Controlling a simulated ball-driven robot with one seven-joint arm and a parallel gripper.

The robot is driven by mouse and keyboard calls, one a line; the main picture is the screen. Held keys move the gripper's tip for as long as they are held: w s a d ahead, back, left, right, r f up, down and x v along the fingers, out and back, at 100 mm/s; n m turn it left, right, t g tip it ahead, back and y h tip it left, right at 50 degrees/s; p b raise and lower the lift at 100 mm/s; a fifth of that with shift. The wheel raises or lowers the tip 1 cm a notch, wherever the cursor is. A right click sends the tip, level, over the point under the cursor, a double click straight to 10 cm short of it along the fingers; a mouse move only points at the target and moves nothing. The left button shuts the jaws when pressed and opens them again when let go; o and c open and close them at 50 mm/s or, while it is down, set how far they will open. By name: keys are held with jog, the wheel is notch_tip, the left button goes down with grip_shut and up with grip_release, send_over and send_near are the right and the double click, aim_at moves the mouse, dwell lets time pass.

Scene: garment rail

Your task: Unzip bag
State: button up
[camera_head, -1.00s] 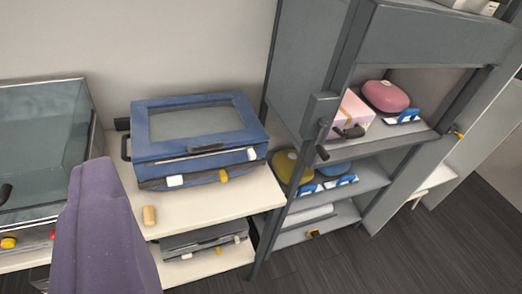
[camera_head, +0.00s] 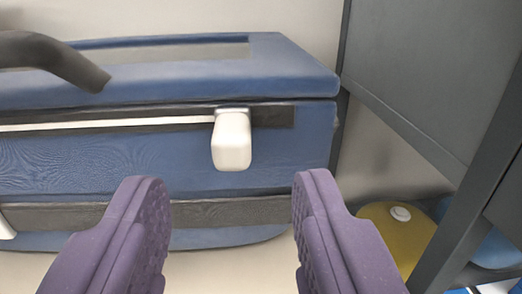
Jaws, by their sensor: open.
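The blue bag (camera_head: 270,145), shaped like a case, fills the left and middle of the view on a pale shelf. A dark handle (camera_head: 55,55) shows at its upper left. A zip line (camera_head: 100,124) runs across its front below the lid. A white zip pull (camera_head: 231,140) hangs from the right part of this line. My gripper (camera_head: 232,190) is open and empty, with its two purple fingers apart. The fingertips are just below the white pull in the picture, one to each side. I see no contact with the pull.
The grey cabinet (camera_head: 420,90) stands close on the right of the bag. A yellow rounded object (camera_head: 400,230) and a blue one (camera_head: 495,248) sit low at the right. Another white piece (camera_head: 5,226) is at the left edge, on the bag's lower dark band.

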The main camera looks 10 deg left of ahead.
aim_at(231, 149)
jog(key=b+x, duration=0.1)
jog(key=x, duration=0.5)
jog(key=shift+s, duration=0.1)
jog(key=shift+c, duration=0.2)
grip_shut()
